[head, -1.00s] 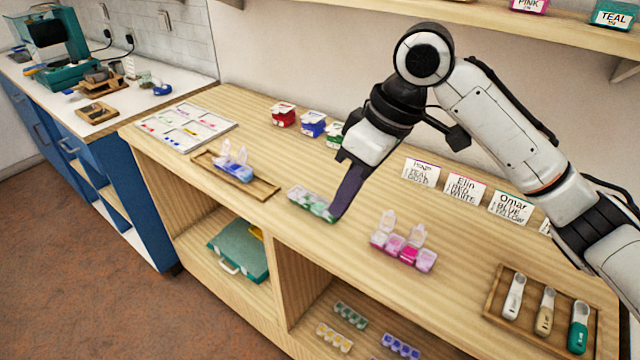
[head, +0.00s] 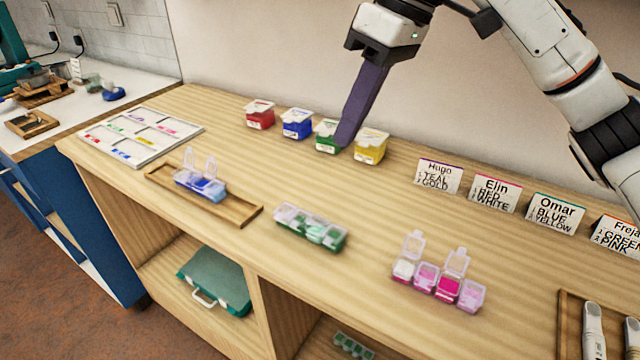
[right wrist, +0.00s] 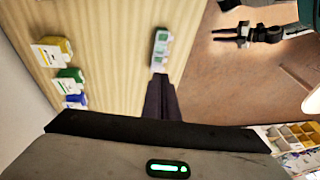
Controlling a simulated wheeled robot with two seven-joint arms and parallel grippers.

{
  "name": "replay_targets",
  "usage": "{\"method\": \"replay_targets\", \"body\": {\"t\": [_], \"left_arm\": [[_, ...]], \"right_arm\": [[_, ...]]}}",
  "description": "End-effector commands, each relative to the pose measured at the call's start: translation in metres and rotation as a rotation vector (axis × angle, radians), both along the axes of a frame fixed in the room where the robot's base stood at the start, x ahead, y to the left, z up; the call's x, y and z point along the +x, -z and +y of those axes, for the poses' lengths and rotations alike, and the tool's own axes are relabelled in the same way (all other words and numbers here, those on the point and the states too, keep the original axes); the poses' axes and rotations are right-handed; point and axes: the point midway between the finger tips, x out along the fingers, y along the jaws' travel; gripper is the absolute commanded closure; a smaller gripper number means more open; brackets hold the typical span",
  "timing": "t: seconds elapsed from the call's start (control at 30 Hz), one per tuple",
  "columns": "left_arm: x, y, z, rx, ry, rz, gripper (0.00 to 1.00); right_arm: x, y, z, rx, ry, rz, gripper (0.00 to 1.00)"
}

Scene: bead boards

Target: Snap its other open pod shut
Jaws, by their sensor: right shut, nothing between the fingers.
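The green pod strip (head: 311,228) lies in the middle of the table, and no lid stands up on it. It also shows in the right wrist view (right wrist: 160,50), beyond my fingertips. The pink pod strip (head: 437,280), right of it, has two clear lids standing open. The blue pod strip (head: 201,187) sits on a wooden tray (head: 240,215) with two lids standing open. My right gripper (head: 347,137) is shut and empty, raised above the table behind the green strip; in the head view its tips overlap the green and yellow tubs.
Red (head: 260,114), blue (head: 297,124), green (head: 327,136) and yellow (head: 371,146) tubs stand in a row at the back. Name cards (head: 495,193) stand to their right. A white sorting board (head: 140,153) lies at the left. The table between the tubs and strips is clear.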

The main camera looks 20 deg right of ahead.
Motion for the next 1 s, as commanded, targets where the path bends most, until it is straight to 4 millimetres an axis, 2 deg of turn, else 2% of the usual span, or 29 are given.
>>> {"method": "replay_targets", "body": {"t": [0.17, 0.53, 0.6, 0.8, 1.0], "left_arm": [[0.002, -0.001, -0.001, -0.003, -0.001, -0.008, 0.71], [-0.001, 0.011, -0.002, 0.000, 0.001, 0.004, 0.71], [-0.001, 0.012, -0.002, 0.001, 0.002, 0.004, 0.71], [0.001, 0.011, -0.003, -0.001, 0.003, -0.002, 0.71], [0.003, 0.008, -0.004, -0.003, 0.004, -0.009, 0.71]], "right_arm": [[0.002, 0.023, 0.007, -0.002, -0.001, 0.002, 1.00], [0.012, 0.096, 0.031, -0.001, -0.001, 0.001, 1.00], [0.008, 0.106, 0.036, -0.002, -0.002, 0.000, 1.00], [0.002, 0.123, 0.044, -0.001, -0.002, -0.001, 1.00], [0.001, 0.126, 0.046, -0.001, -0.001, -0.001, 1.00]]}}
